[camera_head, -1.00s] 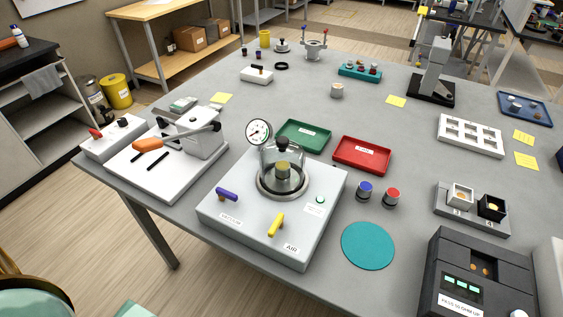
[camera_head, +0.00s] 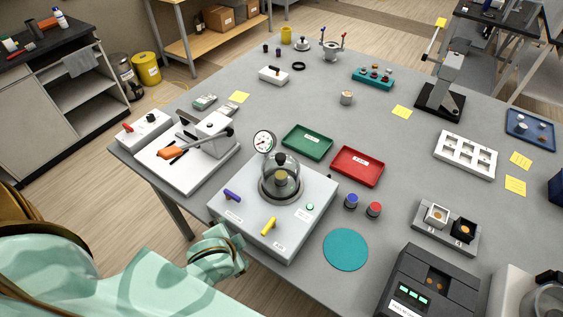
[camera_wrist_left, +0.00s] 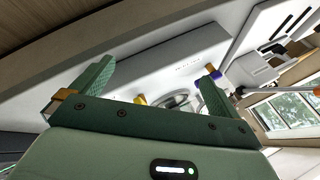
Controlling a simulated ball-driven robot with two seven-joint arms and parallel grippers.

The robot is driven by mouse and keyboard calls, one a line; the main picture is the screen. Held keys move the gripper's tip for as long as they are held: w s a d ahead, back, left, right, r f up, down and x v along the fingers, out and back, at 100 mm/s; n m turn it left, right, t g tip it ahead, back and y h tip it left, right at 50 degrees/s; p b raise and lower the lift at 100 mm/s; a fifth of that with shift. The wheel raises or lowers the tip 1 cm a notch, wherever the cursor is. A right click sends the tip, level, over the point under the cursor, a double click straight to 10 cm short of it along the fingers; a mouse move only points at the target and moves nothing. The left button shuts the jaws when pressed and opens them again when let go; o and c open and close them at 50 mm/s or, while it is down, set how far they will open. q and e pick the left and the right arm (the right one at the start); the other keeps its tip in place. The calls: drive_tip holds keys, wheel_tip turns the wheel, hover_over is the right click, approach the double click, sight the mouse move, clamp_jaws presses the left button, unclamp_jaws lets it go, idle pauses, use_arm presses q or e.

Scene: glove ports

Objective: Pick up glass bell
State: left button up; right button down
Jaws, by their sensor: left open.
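The glass bell (camera_head: 291,173) is a clear dome with a dark knob. It stands upright on a round metal seat on the white vacuum box (camera_head: 250,235), over a small brass-coloured piece (camera_head: 281,177). My left arm reaches in from the lower left in the head view, ending near the front left of the box, apart from the bell. In the left wrist view my left gripper (camera_wrist_left: 157,68) is open, its green fingers wide apart with nothing between them. A round rim at the seat (camera_wrist_left: 178,99) shows beyond the gripper body, partly hidden. My right gripper is not in view.
On the box are a purple lever (camera_head: 232,196), a yellow lever (camera_head: 268,227) and a dial gauge (camera_head: 263,141) behind the bell. Green (camera_head: 306,142) and red (camera_head: 357,167) trays lie behind.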

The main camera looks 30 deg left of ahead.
use_arm(q)
drive_tip(key=w+r+n+t+p, duration=0.2)
drive_tip(key=w+r+t, duration=0.1)
drive_tip(key=r, duration=0.8)
drive_tip(key=n+t+h, duration=0.3)
drive_tip(key=n+t, duration=0.1)
drive_tip(key=n, duration=0.1)
approach(279, 164)
drive_tip(key=x, duration=0.5)
drive_tip(key=shift+w+d, duration=0.1)
drive_tip(key=shift+w, duration=0.05)
drive_tip(key=b+x, duration=0.1)
drive_tip(key=x, duration=0.5)
drive_tip(key=shift+f, duration=0.1)
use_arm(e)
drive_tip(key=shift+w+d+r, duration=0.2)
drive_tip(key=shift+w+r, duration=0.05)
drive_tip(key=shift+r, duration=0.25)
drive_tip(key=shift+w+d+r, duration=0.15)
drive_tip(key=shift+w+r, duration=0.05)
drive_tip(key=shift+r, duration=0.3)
use_arm(q)
drive_tip(key=shift+c, duration=0.3)
